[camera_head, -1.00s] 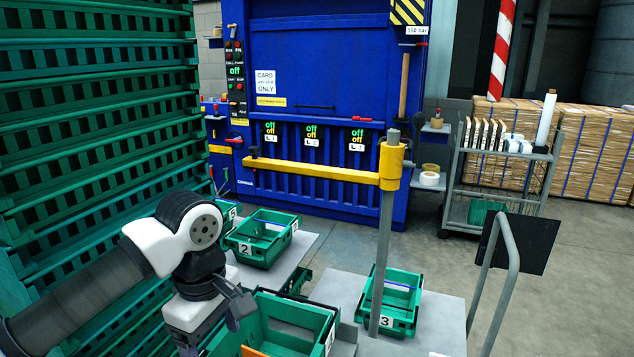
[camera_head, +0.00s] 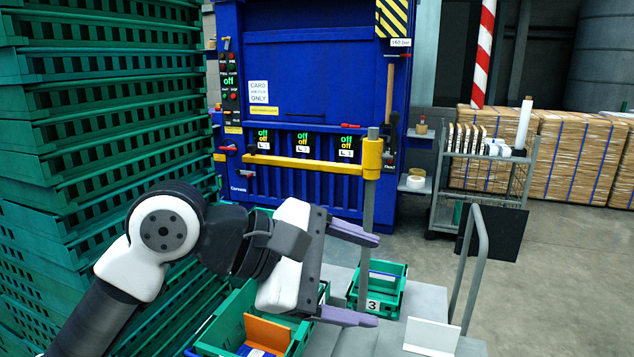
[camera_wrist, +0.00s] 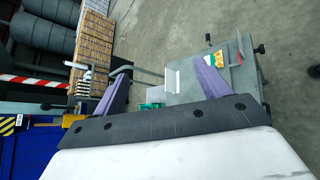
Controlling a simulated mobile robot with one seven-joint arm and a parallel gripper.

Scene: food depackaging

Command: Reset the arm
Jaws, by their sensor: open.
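My gripper (camera_head: 362,277) is in the lower middle of the head view, with its two purple fingers spread apart and pointing right. Nothing is between the fingers. My arm reaches in from the lower left and hides part of the crates behind it. In the wrist view my gripper (camera_wrist: 158,95) also shows its fingers wide apart, with floor and a grey table beyond them.
A green crate (camera_head: 222,325) with an orange divider is below my wrist. Crate 3 (camera_head: 398,292) stands behind the fingers, beside a grey post (camera_head: 367,215). Stacked green crates (camera_head: 95,130) rise at left. A blue baler (camera_head: 315,70) stands behind. Open floor lies at right.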

